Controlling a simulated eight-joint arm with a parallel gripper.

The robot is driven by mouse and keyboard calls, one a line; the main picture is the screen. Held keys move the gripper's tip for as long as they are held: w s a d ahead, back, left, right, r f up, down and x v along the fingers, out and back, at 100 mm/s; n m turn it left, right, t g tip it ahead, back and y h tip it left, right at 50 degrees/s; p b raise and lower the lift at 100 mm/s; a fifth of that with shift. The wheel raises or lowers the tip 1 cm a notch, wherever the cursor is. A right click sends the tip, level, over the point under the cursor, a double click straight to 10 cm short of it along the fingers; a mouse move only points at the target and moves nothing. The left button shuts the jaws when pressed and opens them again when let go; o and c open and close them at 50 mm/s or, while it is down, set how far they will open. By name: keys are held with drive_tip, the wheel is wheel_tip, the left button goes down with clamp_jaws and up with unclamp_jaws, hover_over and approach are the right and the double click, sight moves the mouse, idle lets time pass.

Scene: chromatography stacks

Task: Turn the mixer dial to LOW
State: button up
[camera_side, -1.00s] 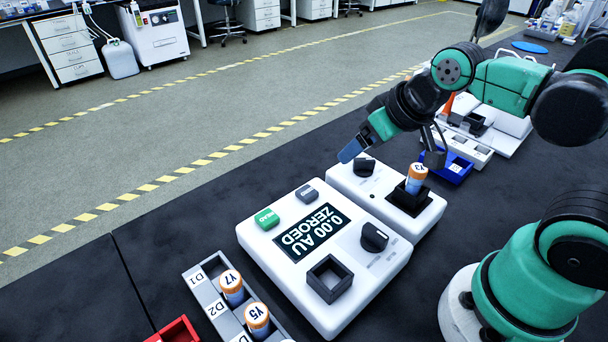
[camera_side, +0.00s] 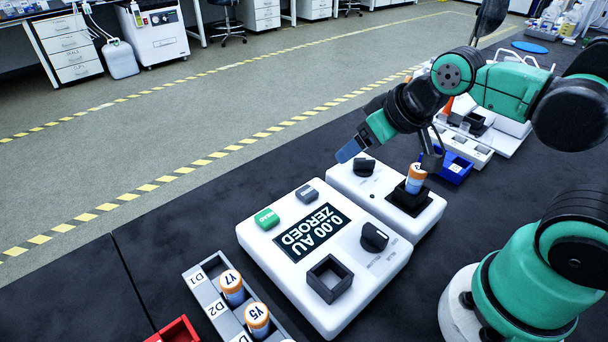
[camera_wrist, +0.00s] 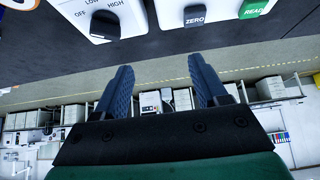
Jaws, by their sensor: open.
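The mixer (camera_side: 340,184) is a white box with a black dial (camera_side: 364,167) near its far end. An orange-capped vial (camera_side: 416,174) stands in the mixer's black holder (camera_side: 408,199). In the wrist view the dial (camera_wrist: 105,25) is at the top left, below OFF, LOW and HIGH labels. I cannot tell for certain which label it points at. My gripper (camera_side: 349,151) is above and beside the dial's far side, apart from it. In the wrist view my gripper (camera_wrist: 160,65) has its two blue fingers spread, with nothing between them.
A white reader (camera_side: 335,290) with a ZEROED display, a green button, a grey button and another black dial (camera_side: 374,237) stands beside the mixer. A grey rack (camera_side: 208,297) with orange-capped vials is in front. A blue bin (camera_side: 457,169) lies behind the mixer.

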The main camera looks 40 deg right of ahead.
drive_tip(key=shift+d, duration=0.1)
drive_tip(key=shift+c, duration=0.4)
drive_tip(key=n+g, duration=0.7)
drive_tip(key=n, duration=0.2)
hover_over(361, 159)
drive_tip(key=shift+s+a+f, duration=0.15)
drive_tip(key=shift+a+f, duration=0.1)
drive_tip(key=shift+f, duration=0.55)
drive_tip(key=shift+d+f+n, duration=0.15)
drive_tip(key=shift+d+n, duration=0.05)
drive_tip(key=shift+n, duration=0.2)
drive_tip(key=shift+d+f, duration=0.1)
drive_tip(key=shift+f, duration=2.75)
clamp_jaws()
